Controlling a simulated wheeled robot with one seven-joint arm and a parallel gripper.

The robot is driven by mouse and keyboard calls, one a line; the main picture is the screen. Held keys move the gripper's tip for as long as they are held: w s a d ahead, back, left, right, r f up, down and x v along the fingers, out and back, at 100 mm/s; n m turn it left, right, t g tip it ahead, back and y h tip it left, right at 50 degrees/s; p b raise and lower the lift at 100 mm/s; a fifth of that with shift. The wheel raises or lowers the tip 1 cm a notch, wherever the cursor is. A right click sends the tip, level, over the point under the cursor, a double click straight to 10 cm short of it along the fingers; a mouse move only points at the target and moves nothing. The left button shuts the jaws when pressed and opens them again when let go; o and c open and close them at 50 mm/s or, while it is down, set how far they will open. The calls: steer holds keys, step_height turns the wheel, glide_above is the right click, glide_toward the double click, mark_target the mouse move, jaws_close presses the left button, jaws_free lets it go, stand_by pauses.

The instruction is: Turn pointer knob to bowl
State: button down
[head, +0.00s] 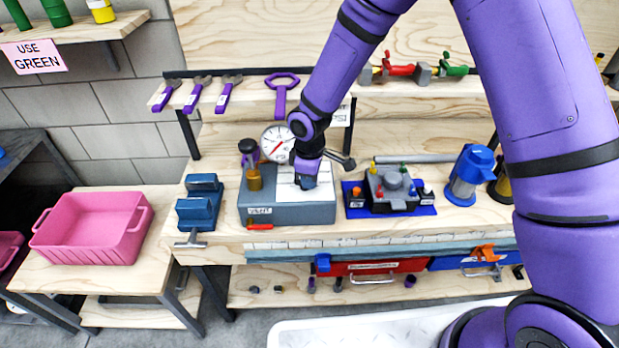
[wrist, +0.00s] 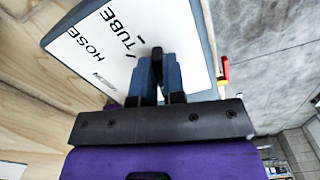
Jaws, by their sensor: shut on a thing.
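The pointer knob (wrist: 157,53) is black and sits on a white panel (wrist: 100,55) lettered HOSE and TUBE in the wrist view. A smaller label on the panel is too small to read. My gripper (wrist: 158,72) is shut on the knob, with one blue-grey finger on each side. The knob's tip points toward the top of the wrist view, near the TUBE lettering. In the head view my gripper (head: 306,180) is down on the panel of a grey box (head: 290,214), and it hides the knob.
A round gauge (head: 278,142) and a brass-coloured fitting (head: 254,178) stand by the box. A blue vise (head: 199,202) is left of it, and a blue mat with a grey fixture (head: 390,190) right. A shelf with purple tools (head: 227,95) runs above. A pink bin (head: 92,228) stands left.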

steer(key=m, duration=0.6)
steer(key=shift+s+a+m, duration=0.15)
steer(key=shift+s+m, duration=0.15)
stand_by(0.3)
steer(key=c, duration=1.2)
jaws_free()
steer(key=shift+r, duration=0.1)
step_height(320, 180, up, 11)
steer(key=shift+f, duration=0.2)
